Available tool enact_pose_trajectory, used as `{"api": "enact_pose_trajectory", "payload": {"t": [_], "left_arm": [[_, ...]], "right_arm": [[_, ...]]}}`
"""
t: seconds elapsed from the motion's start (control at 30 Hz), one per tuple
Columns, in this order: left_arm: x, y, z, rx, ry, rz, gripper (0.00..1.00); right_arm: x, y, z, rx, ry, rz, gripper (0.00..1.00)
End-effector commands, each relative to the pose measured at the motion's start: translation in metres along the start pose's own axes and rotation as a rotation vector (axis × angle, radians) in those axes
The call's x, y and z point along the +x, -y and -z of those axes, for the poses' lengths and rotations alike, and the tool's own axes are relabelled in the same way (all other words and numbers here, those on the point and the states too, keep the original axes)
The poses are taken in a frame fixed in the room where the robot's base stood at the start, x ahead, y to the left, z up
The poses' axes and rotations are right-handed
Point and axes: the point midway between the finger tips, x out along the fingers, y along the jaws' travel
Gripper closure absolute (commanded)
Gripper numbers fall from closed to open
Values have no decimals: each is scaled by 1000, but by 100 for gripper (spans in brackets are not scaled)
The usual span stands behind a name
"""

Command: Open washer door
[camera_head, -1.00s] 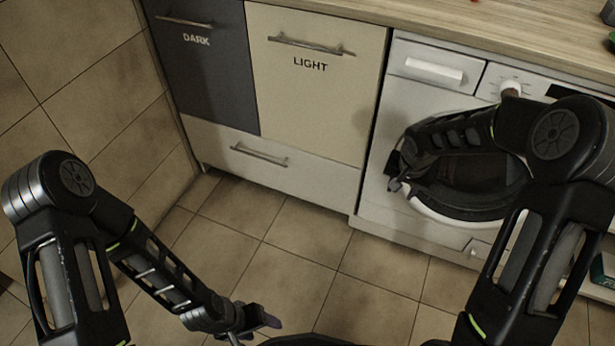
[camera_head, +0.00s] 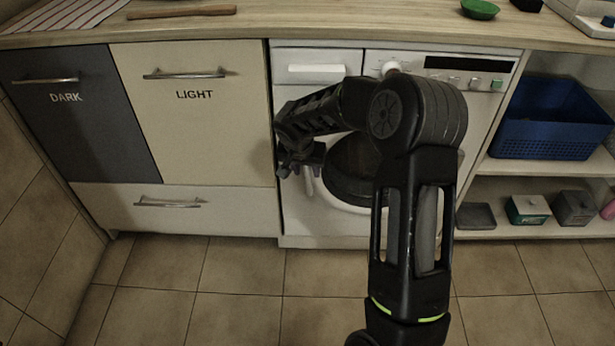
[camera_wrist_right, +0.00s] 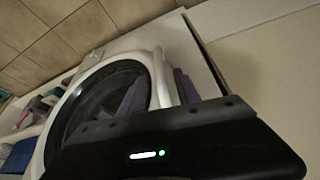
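The white washer (camera_head: 345,232) stands in the middle of the head view. Its round door has a white rim and dark glass (camera_head: 352,170), partly hidden behind my right arm; it looks closed. My right gripper (camera_head: 300,170) is at the left side of the door, its purple fingers apart. In the right wrist view the fingers (camera_wrist_right: 160,90) stand on either side of a white strip (camera_wrist_right: 159,72) at the door's edge, with the dark glass (camera_wrist_right: 105,95) beyond one finger. I cannot tell whether they touch the strip. My left gripper is out of view.
Dark and light laundry cabinets (camera_head: 195,120) adjoin the washer on the left. Open shelves with a blue basket (camera_head: 550,135) and small boxes (camera_head: 527,209) stand on the right. The wooden counter (camera_head: 330,25) runs above. The tiled floor (camera_head: 240,275) in front is clear.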

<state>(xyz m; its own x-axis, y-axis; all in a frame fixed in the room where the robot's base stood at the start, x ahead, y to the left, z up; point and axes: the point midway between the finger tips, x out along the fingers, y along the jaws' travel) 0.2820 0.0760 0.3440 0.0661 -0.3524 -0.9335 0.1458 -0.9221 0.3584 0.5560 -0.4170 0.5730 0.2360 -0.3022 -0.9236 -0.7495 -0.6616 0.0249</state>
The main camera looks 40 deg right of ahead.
Motion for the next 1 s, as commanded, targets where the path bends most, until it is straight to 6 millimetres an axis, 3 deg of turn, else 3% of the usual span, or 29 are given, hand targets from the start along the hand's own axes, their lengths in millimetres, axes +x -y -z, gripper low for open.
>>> {"api": "enact_pose_trajectory", "payload": {"t": [0.1, 0.23, 0.63, 1.0], "left_arm": [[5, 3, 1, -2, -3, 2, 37], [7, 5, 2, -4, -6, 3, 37], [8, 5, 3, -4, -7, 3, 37], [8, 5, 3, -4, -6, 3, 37]], "right_arm": [[23, 0, -2, 0, 2, -1, 61], [39, 0, -1, 0, 2, -1, 61], [47, 1, 0, -1, 0, 2, 61], [47, 0, 0, -1, 0, 1, 92]]}}
